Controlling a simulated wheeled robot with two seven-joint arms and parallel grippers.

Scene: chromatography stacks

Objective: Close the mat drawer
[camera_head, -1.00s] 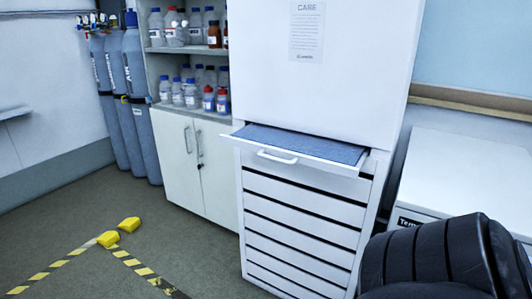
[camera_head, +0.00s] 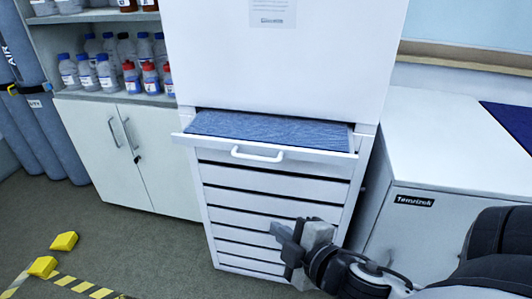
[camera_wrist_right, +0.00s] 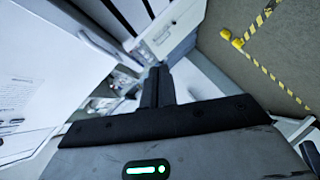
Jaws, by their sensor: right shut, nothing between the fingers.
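The mat drawer (camera_head: 265,137) is the top drawer of a white cabinet. It stands pulled out, with a blue mat (camera_head: 240,127) lying in it and a white bar handle (camera_head: 257,154) on its front. My right gripper (camera_head: 287,238) is in front of the lower drawers, below and a little right of the handle, apart from the mat drawer. Its fingers are shut and empty; they also show together in the right wrist view (camera_wrist_right: 157,85). My left gripper is not in view.
Closed lower drawers (camera_head: 262,206) fill the cabinet below. A white unit (camera_head: 455,150) stands close on the right. A low cupboard (camera_head: 130,150) and bottle shelves (camera_head: 110,60) are on the left. Yellow blocks and striped tape (camera_head: 85,288) mark the floor at the lower left.

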